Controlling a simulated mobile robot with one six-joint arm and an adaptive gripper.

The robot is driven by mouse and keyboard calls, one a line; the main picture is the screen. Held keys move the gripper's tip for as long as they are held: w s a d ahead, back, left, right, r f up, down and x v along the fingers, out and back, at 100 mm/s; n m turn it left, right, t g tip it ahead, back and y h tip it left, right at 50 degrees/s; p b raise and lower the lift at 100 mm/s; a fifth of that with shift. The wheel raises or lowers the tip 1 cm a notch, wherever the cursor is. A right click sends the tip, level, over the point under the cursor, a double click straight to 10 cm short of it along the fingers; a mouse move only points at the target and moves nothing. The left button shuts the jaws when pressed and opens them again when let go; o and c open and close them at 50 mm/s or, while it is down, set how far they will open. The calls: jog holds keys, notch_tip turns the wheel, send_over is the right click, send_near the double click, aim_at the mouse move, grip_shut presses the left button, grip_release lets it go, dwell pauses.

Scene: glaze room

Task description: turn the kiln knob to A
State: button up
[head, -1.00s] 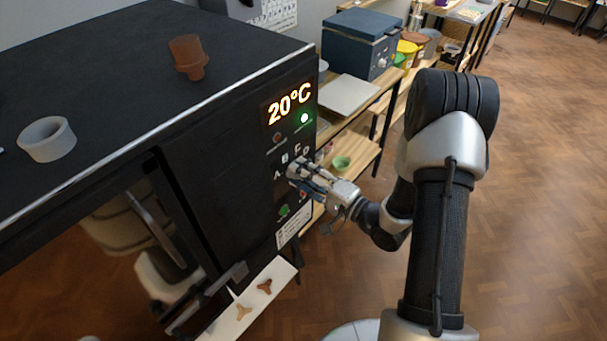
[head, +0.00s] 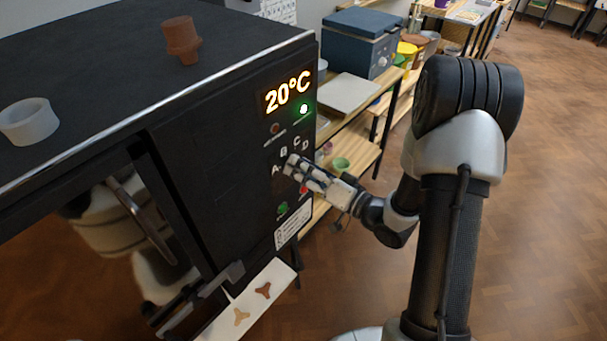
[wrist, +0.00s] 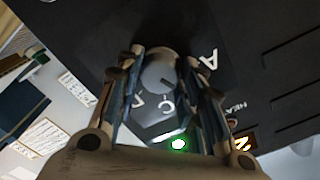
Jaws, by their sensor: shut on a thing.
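The kiln knob (wrist: 158,75) is a round grey dial on the black front panel. In the wrist view it sits between the two fingers of my gripper (wrist: 160,68), which is shut on it. The A (wrist: 208,58) is beside the right finger, and the B is hidden there. In the head view my gripper (head: 291,166) reaches the panel below the letters and covers the knob.
The kiln display (head: 288,93) reads 20°C, with a lit green lamp (head: 304,109) below it. A green button (head: 283,208) and a red one (head: 304,189) are close under my gripper. A brown clay piece (head: 182,40) and a white ring (head: 28,122) stand on the kiln top.

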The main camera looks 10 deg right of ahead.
jog(key=shift+w+r+n+b, duration=0.1)
jog(key=shift+r+n+b, duration=0.05)
jog(key=shift+n+b, duration=1.8)
jog(key=shift+r+n+b, duration=0.1)
jog(key=shift+n+b, duration=1.25)
jog(key=shift+n, duration=1.1)
jog(key=o, duration=1.1)
jog(key=shift+w+a+f, duration=0.1)
jog(key=shift+a+f, duration=0.05)
jog(key=shift+c, duration=0.2)
jog(key=shift+f, duration=0.1)
